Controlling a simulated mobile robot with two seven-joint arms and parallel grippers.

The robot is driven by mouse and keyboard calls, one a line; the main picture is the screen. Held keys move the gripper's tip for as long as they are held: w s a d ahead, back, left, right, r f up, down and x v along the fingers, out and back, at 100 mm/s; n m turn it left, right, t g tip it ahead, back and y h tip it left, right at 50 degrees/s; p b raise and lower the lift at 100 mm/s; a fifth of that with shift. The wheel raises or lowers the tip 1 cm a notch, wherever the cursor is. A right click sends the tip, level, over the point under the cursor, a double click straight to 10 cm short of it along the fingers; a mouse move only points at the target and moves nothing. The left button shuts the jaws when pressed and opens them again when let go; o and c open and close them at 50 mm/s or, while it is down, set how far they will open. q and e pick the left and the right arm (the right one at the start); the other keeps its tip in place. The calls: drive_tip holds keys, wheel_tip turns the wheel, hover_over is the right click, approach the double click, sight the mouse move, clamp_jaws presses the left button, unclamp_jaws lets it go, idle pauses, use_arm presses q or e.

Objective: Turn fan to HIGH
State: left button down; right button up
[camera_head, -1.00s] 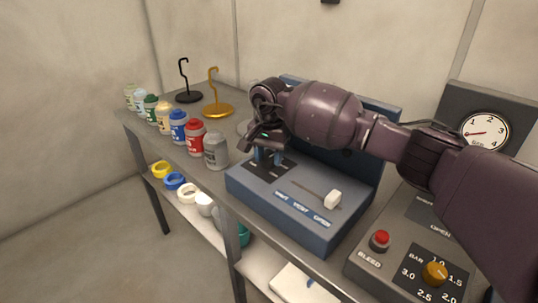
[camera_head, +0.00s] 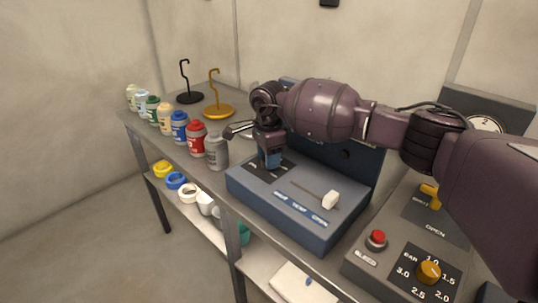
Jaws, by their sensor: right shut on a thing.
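A blue control box (camera_head: 292,232) stands on the grey bench with a dark plate (camera_head: 250,169) on its top left. My right gripper (camera_head: 272,162) comes down from above onto this plate. Its fingers are together on a small control, the fan switch, which they hide almost fully. The switch's position and the plate's markings cannot be read. A white slider knob (camera_head: 330,200) sits at the right end of its slot, above labels that seem to read SHUT, VENT and OPEN. My left gripper is not in view.
Several paint bottles stand left of the box, the grey one (camera_head: 217,152) nearest. Two hook stands (camera_head: 218,111) are behind them. At right a grey panel has a red BLEED button (camera_head: 376,239), an orange dial (camera_head: 428,272) and a yellow handle (camera_head: 430,196). A gauge (camera_head: 485,124) is partly hidden by my arm.

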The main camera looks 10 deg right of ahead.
drive_tip(key=m, duration=0.2)
drive_tip(key=m+p, duration=0.1)
drive_tip(key=shift+r+m, duration=0.2)
drive_tip(key=shift+m, duration=0.2)
drive_tip(key=shift+m+p, duration=0.35)
drive_tip(key=shift+m, duration=0.55)
drive_tip(key=m+p, duration=0.1)
drive_tip(key=m, duration=0.1)
drive_tip(key=shift+m, duration=0.4)
drive_tip(key=m+p, duration=0.1)
drive_tip(key=m, duration=0.1)
drive_tip(key=shift+m, duration=0.3)
drive_tip(key=shift+m+p, duration=0.3)
drive_tip(key=shift+m, duration=0.4)
drive_tip(key=shift+f+m+p, duration=0.1)
drive_tip(key=shift+m+p, duration=0.4)
drive_tip(key=shift+m, duration=0.8)
